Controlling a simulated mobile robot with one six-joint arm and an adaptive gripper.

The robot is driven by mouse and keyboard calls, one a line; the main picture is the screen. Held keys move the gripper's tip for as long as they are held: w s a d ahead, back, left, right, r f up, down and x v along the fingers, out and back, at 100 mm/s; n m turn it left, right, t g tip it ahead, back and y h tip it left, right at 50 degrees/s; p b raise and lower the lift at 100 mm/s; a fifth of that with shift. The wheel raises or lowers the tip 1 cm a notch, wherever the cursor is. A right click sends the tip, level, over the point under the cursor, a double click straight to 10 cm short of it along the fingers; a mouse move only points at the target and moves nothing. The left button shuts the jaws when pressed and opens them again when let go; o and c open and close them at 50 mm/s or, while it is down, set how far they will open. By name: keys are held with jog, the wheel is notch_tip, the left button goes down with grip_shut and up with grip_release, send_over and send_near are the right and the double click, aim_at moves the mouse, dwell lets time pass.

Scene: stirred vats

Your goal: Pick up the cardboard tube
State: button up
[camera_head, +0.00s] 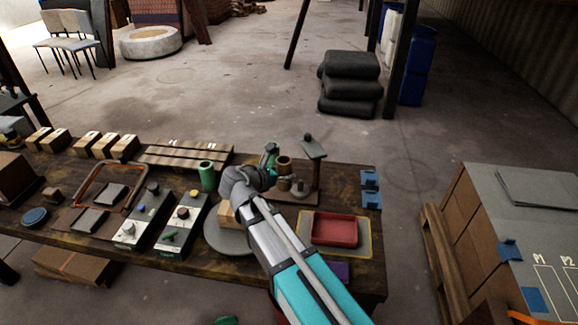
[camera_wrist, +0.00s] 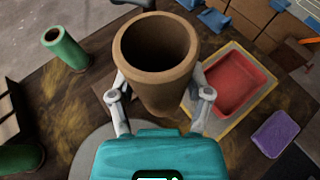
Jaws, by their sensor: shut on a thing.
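The cardboard tube (camera_wrist: 157,60) is brown and hollow, with its open end towards the camera in the wrist view. My gripper (camera_wrist: 160,92) is shut on it, with one finger on each side. The tube also shows in the head view (camera_head: 284,164), upright above the workbench, partly behind my gripper (camera_head: 277,174). I cannot tell whether its lower end touches the bench.
A green tube (camera_wrist: 65,49) stands on the bench (camera_wrist: 75,105), left of the cardboard tube. A red tray (camera_head: 335,229) lies on a yellow-edged mat to the right, with a purple sponge (camera_wrist: 276,133) near it. A post stand (camera_head: 314,165) rises close beside my gripper. Two control boxes (camera_head: 182,222) stand left of my arm.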

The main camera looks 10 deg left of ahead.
jog(key=shift+s+a+r, duration=0.1)
jog(key=shift+s+r, duration=0.05)
jog(key=shift+s, duration=0.2)
